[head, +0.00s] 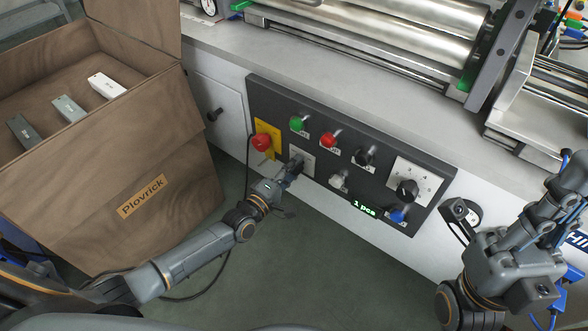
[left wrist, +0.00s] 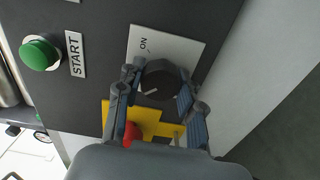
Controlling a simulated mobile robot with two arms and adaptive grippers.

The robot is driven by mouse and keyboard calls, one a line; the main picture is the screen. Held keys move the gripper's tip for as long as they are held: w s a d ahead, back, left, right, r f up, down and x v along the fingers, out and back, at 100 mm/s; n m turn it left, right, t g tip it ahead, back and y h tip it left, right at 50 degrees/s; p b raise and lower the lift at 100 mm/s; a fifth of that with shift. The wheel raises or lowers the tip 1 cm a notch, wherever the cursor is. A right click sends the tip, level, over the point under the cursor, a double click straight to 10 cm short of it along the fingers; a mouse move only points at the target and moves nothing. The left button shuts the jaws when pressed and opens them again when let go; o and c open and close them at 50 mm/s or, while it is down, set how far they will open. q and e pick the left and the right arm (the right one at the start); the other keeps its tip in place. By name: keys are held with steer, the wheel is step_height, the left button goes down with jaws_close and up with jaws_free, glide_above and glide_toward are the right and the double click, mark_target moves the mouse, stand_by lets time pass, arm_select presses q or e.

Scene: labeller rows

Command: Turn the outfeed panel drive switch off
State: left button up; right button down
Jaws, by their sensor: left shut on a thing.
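The drive switch is a black rotary knob (left wrist: 160,82) on a white plate (left wrist: 165,44) marked ON, on the dark outfeed panel (head: 330,128). In the left wrist view, a pale pointer line shows on the knob, angled away from the ON mark. My left gripper (head: 293,170) is shut on the knob, with one finger on each side; in the left wrist view its fingers (left wrist: 157,85) reach over the plate. In the head view, the gripper mostly hides the knob. My right gripper (head: 572,185) is at the right edge, away from the panel; its fingertips are unclear.
Near the switch are a red emergency button (head: 262,143) on yellow, a green START button (head: 296,123) and a red button (head: 328,139). A black selector (head: 407,189) and blue button (head: 398,215) sit right. A cardboard box (head: 185,150) stands left. Rollers (head: 370,30) lie above.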

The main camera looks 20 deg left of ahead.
arm_select(q)
steer(key=shift+n, duration=0.4)
steer(key=o, duration=1.2)
steer(key=shift+s, duration=0.15)
steer(key=v, duration=1.2)
